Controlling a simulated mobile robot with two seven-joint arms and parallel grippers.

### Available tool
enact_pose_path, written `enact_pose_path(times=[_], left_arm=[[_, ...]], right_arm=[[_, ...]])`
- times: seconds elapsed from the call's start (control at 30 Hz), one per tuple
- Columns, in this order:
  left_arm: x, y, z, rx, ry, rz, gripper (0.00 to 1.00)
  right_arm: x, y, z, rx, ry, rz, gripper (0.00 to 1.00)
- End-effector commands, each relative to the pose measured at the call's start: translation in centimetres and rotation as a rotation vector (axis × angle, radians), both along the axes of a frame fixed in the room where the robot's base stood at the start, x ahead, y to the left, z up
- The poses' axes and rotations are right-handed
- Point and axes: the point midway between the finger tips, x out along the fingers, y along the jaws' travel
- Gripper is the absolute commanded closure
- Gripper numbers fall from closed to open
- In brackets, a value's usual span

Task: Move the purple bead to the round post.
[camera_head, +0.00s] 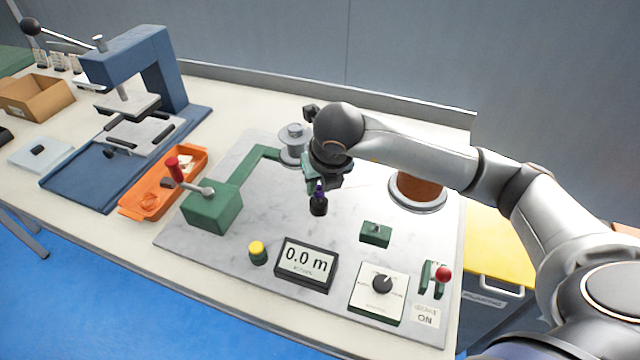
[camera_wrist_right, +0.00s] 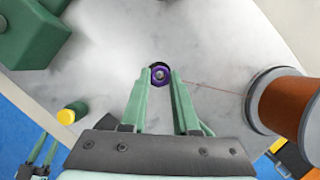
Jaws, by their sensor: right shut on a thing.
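The purple bead (camera_head: 319,189) is between the fingertips of my right gripper (camera_head: 318,184), over the middle of the marble-look board. In the right wrist view the bead (camera_wrist_right: 160,75) shows as a purple ring between the two green fingers of the same gripper (camera_wrist_right: 160,78), which is shut on it. A short dark round piece (camera_head: 319,206) shows directly below the bead; I cannot tell whether it is the round post or whether the bead touches it. A small green block with a short peg (camera_head: 376,235) stands to the right and nearer.
A copper wire spool (camera_head: 418,188) stands right of the gripper; a thin wire runs from it toward the bead. A green crank box (camera_head: 212,208), grey bobbin (camera_head: 295,145), yellow button (camera_head: 257,252), display (camera_head: 306,263), dial box (camera_head: 379,292) and red-knobbed lever (camera_head: 441,275) surround the clear middle.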

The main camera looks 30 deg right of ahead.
Motion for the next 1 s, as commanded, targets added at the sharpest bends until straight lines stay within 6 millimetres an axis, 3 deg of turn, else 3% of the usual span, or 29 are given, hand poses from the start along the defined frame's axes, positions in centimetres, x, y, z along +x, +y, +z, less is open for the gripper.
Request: enact_pose_path(times=[0.73, 0.77, 1.0], left_arm=[[0.4, 0.0, -2.0, 0.0, -0.007, -0.001, 0.5], [0.4, 0.0, -1.9, 0.0, -0.007, -0.001, 0.5], [0.4, -0.1, -1.8, 0.0, -0.008, -0.001, 0.5]], right_arm=[[0.0, 0.0, -2.2, 0.0, 0.0, 0.0, 1.0], [0.0, 0.0, -2.0, 0.0, 0.0, 0.0, 0.68], [0.0, 0.0, -2.0, 0.0, 0.0, 0.0, 0.41]])
